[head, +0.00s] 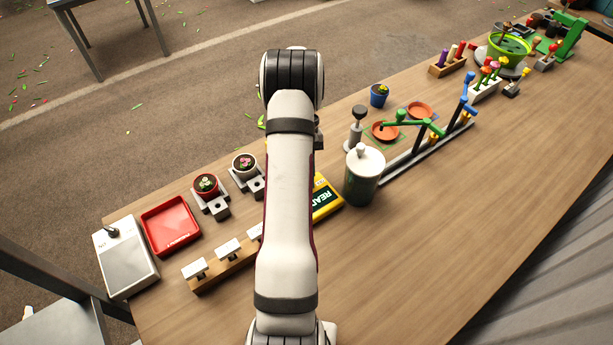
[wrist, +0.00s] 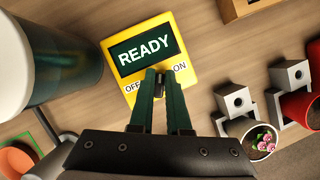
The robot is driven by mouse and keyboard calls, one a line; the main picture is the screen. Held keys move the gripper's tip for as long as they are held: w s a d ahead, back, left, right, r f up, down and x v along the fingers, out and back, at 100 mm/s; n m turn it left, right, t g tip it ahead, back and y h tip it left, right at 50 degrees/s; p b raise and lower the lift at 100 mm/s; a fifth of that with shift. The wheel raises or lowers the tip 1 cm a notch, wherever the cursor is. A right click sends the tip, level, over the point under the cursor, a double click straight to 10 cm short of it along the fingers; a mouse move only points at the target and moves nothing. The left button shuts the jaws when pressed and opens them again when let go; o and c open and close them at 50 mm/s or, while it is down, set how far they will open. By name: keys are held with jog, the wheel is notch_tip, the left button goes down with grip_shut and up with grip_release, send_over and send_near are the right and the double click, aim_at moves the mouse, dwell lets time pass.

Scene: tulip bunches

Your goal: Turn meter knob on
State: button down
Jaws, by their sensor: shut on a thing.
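The yellow meter (wrist: 189,72) lies on the table, its dark screen reading READY and OFF and ON printed below it. In the head view the meter (head: 327,203) is partly hidden behind my arm. My gripper (wrist: 160,85) is over the meter's lower edge, between the OFF and ON labels. Its green fingers are shut on the small dark knob (wrist: 159,83), which is mostly hidden between them. I cannot tell which way the knob points. In the head view my arm hides the gripper.
A dark green canister with a white lid (head: 364,175) stands close beside the meter. Potted flowers (head: 206,184) on grey stands, a red tray (head: 170,226) and a wooden rack with white tags (head: 228,250) lie to the left. Bare table is at the front right.

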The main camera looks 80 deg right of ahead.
jog(key=c, duration=0.9)
grip_release()
jog(key=shift+r, duration=0.1)
jog(key=shift+v, duration=7.8)
jog(key=shift+a, duration=0.1)
